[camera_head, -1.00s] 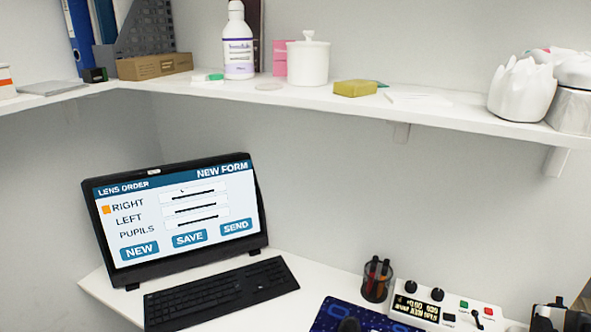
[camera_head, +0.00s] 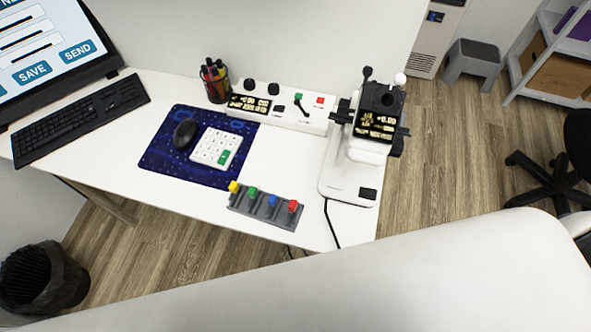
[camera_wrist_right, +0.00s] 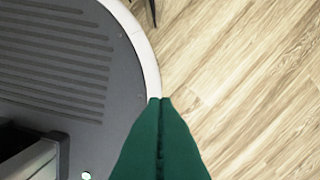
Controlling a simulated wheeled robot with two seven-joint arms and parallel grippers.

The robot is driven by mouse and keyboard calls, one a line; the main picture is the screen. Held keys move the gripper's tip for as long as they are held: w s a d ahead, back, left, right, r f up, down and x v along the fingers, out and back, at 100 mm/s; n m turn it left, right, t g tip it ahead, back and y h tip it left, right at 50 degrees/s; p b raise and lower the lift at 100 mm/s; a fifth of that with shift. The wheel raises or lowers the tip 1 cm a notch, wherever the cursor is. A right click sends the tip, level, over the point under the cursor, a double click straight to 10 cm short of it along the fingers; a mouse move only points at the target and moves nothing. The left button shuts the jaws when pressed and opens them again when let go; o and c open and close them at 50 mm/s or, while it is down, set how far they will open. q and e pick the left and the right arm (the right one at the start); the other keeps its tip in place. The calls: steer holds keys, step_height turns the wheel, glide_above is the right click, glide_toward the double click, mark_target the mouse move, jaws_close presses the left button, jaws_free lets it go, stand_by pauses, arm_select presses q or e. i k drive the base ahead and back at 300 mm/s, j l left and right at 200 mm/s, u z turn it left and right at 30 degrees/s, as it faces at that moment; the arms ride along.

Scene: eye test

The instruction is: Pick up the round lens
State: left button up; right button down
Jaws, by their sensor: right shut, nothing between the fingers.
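I make out no round lens in either current view. My right gripper (camera_wrist_right: 161,100) shows in the right wrist view. Its two green fingers are pressed together with nothing between them, and they point over the wood floor (camera_wrist_right: 240,80). Neither gripper shows in the head view, and my left gripper is in no view.
In the head view the white desk (camera_head: 285,180) holds a keyboard (camera_head: 80,118), a blue mat (camera_head: 165,160) with mouse and keypad, a pen cup (camera_head: 215,80), a control panel (camera_head: 310,105) and a black-and-white instrument (camera_head: 380,105). A bin (camera_head: 40,275) stands lower left.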

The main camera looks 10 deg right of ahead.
mark_target(254, 193)
steer(key=l, duration=1.5)
steer(key=u, duration=1.25)
steer(key=k+l+z, duration=0.1)
steer(key=l+z, duration=0.3)
steer(key=j, duration=0.1)
